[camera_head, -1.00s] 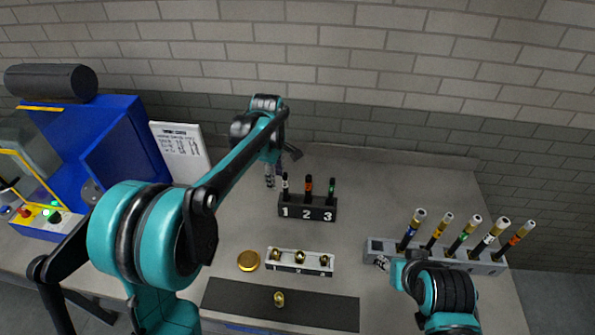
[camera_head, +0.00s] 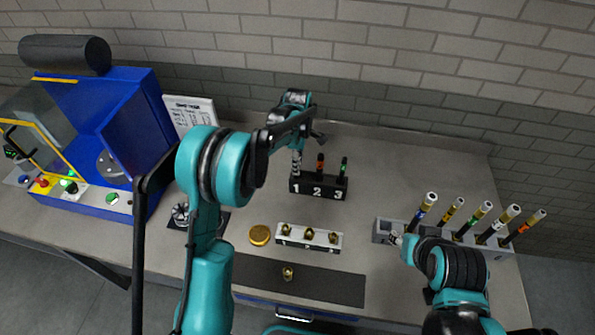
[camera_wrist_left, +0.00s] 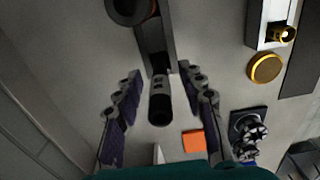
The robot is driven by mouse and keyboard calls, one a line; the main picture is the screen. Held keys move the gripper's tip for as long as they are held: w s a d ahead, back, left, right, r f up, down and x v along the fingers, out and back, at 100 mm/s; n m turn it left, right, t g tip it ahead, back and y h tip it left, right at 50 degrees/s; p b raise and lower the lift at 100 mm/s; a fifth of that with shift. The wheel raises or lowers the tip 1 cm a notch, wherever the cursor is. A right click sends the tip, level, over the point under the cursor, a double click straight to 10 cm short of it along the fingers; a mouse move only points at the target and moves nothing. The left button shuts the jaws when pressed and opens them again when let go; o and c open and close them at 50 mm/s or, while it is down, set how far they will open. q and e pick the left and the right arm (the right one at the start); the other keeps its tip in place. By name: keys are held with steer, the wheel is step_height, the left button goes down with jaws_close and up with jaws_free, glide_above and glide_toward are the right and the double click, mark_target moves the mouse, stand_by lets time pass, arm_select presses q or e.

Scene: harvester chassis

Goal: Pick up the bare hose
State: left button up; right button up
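The numbered black rack (camera_head: 318,189) stands mid-table, with slots 1, 2 and 3. An orange-banded hose (camera_head: 320,163) is in slot 2 and a green-banded hose (camera_head: 343,166) in slot 3. My left gripper (camera_head: 297,165) is over slot 1 and hides most of the hose there. In the left wrist view a dark hose (camera_wrist_left: 160,105) with no coloured band showing stands between my left fingers (camera_wrist_left: 160,78). The fingers are apart, one each side, with gaps to the hose. My right gripper (camera_head: 396,239) is by the grey rack's left end; its fingers are unclear.
The grey rack (camera_head: 384,231) at right holds several hoses with coloured bands. A holder with brass fittings (camera_head: 309,237), a brass disc (camera_head: 260,235) and a dark mat (camera_head: 330,287) lie in front. A blue machine (camera_head: 132,120) stands at left.

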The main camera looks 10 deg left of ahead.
arm_select(q)
jaws_close()
